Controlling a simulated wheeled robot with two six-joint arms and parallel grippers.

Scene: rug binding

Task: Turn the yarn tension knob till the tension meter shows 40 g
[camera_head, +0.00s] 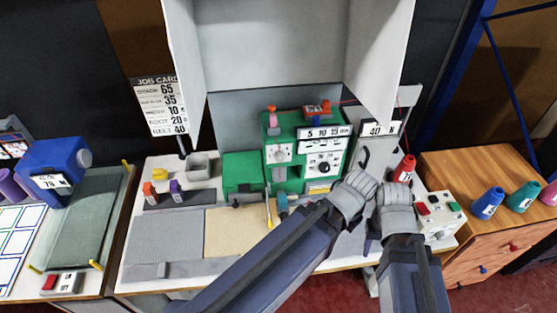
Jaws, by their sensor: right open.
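The green machine (294,178) stands at the back of the middle table. On its front are a white dial face (278,153) and a black round knob on a white dial (323,167); I cannot tell which is the yarn tension knob. Above the black knob is a strip marked 5, 10, 15. A white display (378,129) to its right reads 40 with a small, unclear unit. My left gripper (362,184) is just below and right of the machine; its jaws are hidden. My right gripper (385,196) is close beside it, open, apart from the knobs.
A red yarn cone (404,169) and a control box (437,217) stand right of my grippers. White panels (374,55) rise over the machine. A job card (159,105) stands at the left. Blue and green cones sit on the wooden cabinet (475,168).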

